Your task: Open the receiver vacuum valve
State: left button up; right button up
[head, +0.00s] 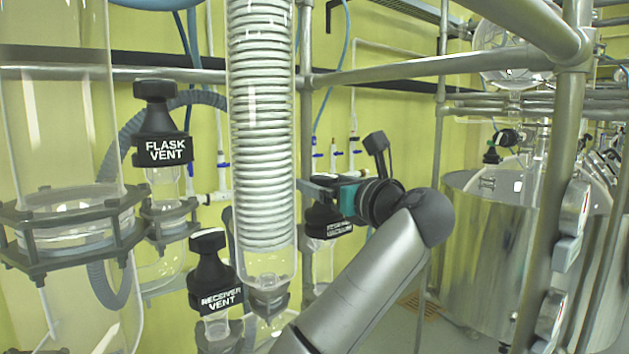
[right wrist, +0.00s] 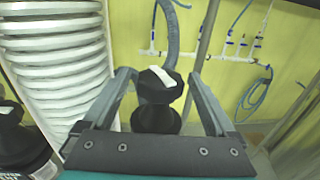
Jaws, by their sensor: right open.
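The receiver vacuum valve (head: 330,224) is a black valve body with a white label, partly hidden behind my right gripper in the head view. In the right wrist view its black faceted knob (right wrist: 158,88), with a pale mark on top, stands between the two fingers. My right gripper (head: 318,186) is open around the knob, one finger on each side. In the right wrist view the fingers of the right gripper (right wrist: 160,78) show gaps to the knob. My left gripper is not in view.
A glass column with a white coil (head: 262,120) stands just left of my right gripper. The receiver vent valve (head: 215,275) and flask vent valve (head: 162,140) are further left. Metal frame pipes (head: 400,70) cross above. A steel vessel (head: 490,240) stands at right.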

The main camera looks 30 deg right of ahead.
jog(key=shift+s, duration=0.1)
jog(key=shift+c, duration=0.3)
jog(key=shift+c, duration=0.7)
jog(key=c, duration=1.2)
